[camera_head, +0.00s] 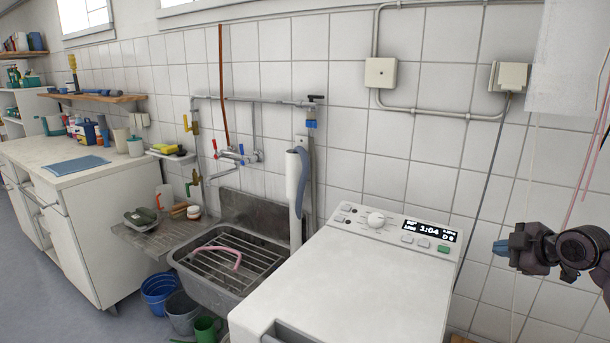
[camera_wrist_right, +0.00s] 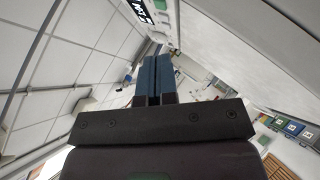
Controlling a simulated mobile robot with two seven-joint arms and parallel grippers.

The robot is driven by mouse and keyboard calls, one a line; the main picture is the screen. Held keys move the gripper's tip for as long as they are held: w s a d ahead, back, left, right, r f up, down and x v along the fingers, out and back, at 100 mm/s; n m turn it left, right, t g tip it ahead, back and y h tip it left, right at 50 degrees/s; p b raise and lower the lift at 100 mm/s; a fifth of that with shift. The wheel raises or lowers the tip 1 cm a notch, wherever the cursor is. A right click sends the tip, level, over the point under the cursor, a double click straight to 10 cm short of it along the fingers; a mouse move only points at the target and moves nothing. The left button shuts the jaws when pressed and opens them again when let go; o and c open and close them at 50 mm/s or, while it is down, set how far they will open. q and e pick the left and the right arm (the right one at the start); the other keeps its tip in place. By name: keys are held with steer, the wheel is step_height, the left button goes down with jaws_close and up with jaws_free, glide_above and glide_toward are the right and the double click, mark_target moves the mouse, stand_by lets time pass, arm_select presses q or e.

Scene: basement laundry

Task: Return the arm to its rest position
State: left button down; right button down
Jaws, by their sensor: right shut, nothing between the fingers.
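My right gripper (camera_head: 502,246) is at the right side of the head view, raised in front of the tiled wall and to the right of the washing machine. Its blue fingers are shut together with nothing between them. The shut fingers also show in the right wrist view (camera_wrist_right: 153,80). Part of my right arm comes in from the right edge of the head view. My left gripper is in neither view.
A white washing machine (camera_head: 350,285) with a lit display (camera_head: 430,230) stands left of my gripper. A metal sink (camera_head: 218,280) with a rack is farther left, beside a white counter (camera_head: 50,160). Cords (camera_head: 585,150) hang near my arm. The space around the gripper looks clear.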

steer(key=s+a+f+m+t+p, duration=0.1)
steer(key=s+a+f+m+t, duration=0.2)
steer(key=s+a+f+m, duration=0.7)
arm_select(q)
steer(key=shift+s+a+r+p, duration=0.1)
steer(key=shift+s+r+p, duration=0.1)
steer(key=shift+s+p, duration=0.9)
arm_select(e)
steer(key=s+a+f+m+g+h, duration=0.1)
steer(key=s+f, duration=0.4)
steer(key=s, duration=0.5)
steer(key=s+a+f+m+g+h, duration=0.1)
steer(key=s+a+f, duration=0.2)
steer(key=s+f, duration=0.3)
steer(key=s+a+f+m+h, duration=0.1)
steer(key=s+f, duration=0.5)
steer(key=s, duration=0.8)
steer(key=shift+a+m+g+h, duration=0.3)
steer(key=shift+a+g+h, duration=0.1)
steer(key=shift+a, duration=0.3)
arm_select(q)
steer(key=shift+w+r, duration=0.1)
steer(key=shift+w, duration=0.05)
